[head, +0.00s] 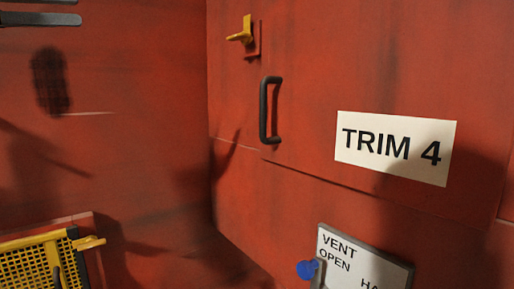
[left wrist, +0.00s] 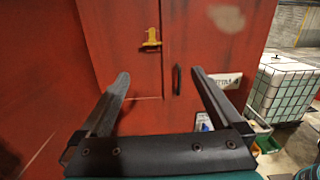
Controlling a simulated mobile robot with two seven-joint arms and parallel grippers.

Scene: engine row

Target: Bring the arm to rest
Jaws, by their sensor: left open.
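The latch (left wrist: 152,40) and handle (left wrist: 176,79) also show in the left wrist view, apart from the fingers. My right gripper is in neither view.
The cabinet bears a "TRIM 4" label (head: 395,147). A yellow mesh panel (head: 25,262) is at bottom left. A white caged tank (left wrist: 285,92) stands right of the cabinet.

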